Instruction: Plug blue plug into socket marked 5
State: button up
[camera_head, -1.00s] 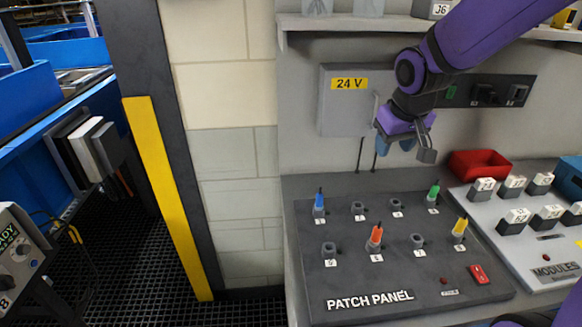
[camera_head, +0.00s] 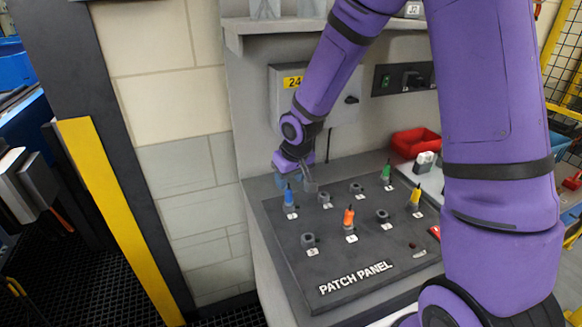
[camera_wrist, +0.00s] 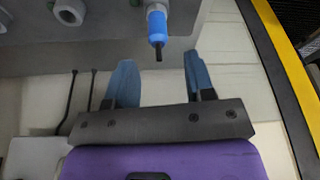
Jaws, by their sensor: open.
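The blue plug (camera_head: 289,196) stands upright in the back-left socket of the dark patch panel (camera_head: 274,237). In the wrist view the blue plug (camera_wrist: 157,27) points its dark tip toward the gap between my fingers. My gripper (camera_head: 294,182) is open and empty, right by the plug. In the wrist view its blue fingertips (camera_wrist: 158,62) are spread apart, with the plug just beyond them and not between them. An empty grey socket (camera_head: 308,240) sits at the front left of the panel; its small label looks like 5.
An orange plug (camera_head: 349,217), a green plug (camera_head: 386,172) and a yellow plug (camera_head: 415,198) stand in other sockets. Empty sockets (camera_head: 325,199) lie between them. A grey 24 V box (camera_head: 285,105) is on the wall behind. A red bin (camera_head: 414,143) is at the back right.

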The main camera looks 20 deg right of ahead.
aim_at(288, 189)
jog(key=shift+x, duration=2.35)
jog(key=shift+c, duration=0.5)
grip_shut()
jog(key=shift+r, duration=1.7)
jog(key=shift+r, duration=1.9)
